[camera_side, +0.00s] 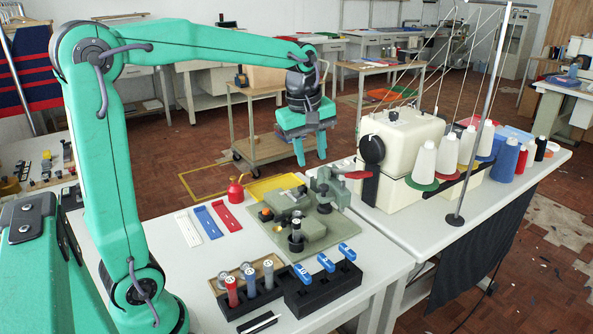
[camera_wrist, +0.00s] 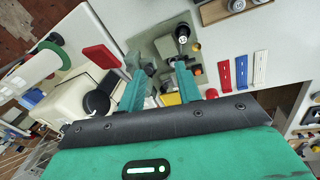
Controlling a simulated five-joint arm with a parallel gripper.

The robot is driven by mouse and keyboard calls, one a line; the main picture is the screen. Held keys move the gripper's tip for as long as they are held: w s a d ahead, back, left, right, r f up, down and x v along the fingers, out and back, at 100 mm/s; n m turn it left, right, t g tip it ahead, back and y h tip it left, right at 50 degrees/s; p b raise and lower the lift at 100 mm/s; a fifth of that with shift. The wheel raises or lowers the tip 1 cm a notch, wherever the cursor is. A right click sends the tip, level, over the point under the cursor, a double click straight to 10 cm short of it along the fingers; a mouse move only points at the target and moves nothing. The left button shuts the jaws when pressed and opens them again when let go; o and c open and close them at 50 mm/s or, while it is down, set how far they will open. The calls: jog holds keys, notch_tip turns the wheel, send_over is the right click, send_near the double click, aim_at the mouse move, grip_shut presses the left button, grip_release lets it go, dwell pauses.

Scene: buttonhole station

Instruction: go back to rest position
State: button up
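My gripper (camera_side: 310,156) hangs in the air above the back of the work table, fingers pointing down. In the wrist view its two green fingers (camera_wrist: 158,80) stand apart with nothing held between them. Below it is a grey-green buttonhole fixture (camera_side: 293,205) on a flat plate, with a red-handled clamp (camera_side: 330,180) at its right. The fixture's plate also shows beyond the fingers in the wrist view (camera_wrist: 150,48).
White, blue and red strips (camera_side: 209,222) lie left of the fixture. A black block (camera_side: 324,287) with blue-topped pieces and a rack of cylinders (camera_side: 249,285) stand in front. A cream sewing machine (camera_side: 402,150) and thread cones (camera_side: 447,152) stand at right. A red oil can (camera_side: 236,190) stands behind.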

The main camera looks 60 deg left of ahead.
jog(key=s+d+f+m+t, duration=0.1)
jog(key=s+d+m, duration=0.2)
jog(key=s+m, duration=0.4)
jog(key=s+d+f+m+t, duration=0.2)
jog(key=s+d+m, duration=0.1)
jog(key=s+m, duration=0.5)
jog(key=shift+s+d+f+m+t, duration=0.15)
jog(key=shift+s+d+m+t, duration=0.15)
jog(key=shift+s, duration=0.8)
